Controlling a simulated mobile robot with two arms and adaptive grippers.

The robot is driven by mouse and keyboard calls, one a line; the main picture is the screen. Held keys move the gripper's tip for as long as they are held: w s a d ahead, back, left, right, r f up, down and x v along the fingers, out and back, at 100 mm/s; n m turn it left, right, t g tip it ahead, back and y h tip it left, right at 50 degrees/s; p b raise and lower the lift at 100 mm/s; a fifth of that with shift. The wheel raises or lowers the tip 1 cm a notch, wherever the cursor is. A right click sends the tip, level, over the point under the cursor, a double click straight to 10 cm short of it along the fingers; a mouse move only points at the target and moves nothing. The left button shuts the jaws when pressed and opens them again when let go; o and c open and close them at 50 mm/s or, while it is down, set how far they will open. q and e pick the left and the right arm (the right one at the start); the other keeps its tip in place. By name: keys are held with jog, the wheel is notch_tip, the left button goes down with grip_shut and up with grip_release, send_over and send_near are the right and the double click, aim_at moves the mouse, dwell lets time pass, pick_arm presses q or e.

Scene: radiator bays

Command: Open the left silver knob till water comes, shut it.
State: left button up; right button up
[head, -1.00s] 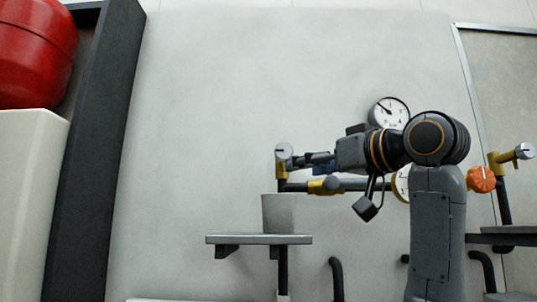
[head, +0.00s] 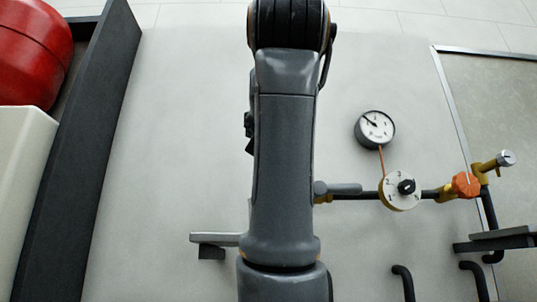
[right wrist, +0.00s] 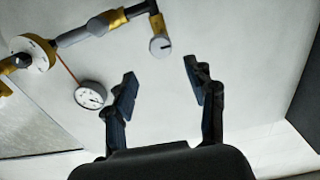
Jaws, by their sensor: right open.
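The left silver knob (right wrist: 160,46) shows in the right wrist view as a small round disc with a dark line, at the end of a brass fitting. In the head view it is hidden behind my right arm. My right gripper (right wrist: 160,76) is open and empty; the knob appears just past its fingertips, between them and apart from both. No water shows, but the outlet and the cup are hidden. My left gripper is in neither view.
A shelf (head: 212,238) sticks out left of my arm. A pressure gauge (head: 376,129), a round white dial (head: 399,189), an orange knob (head: 466,185) and another silver knob (head: 506,158) are to the right. A red tank (head: 32,52) stands at far left.

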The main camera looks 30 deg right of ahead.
jog(key=p+x, duration=0.3)
jog(key=x, duration=0.8)
jog(key=shift+w+a+p, duration=0.1)
jog(key=shift+a+p, duration=0.1)
jog(key=shift+p, duration=0.1)
jog(key=c, duration=1.1)
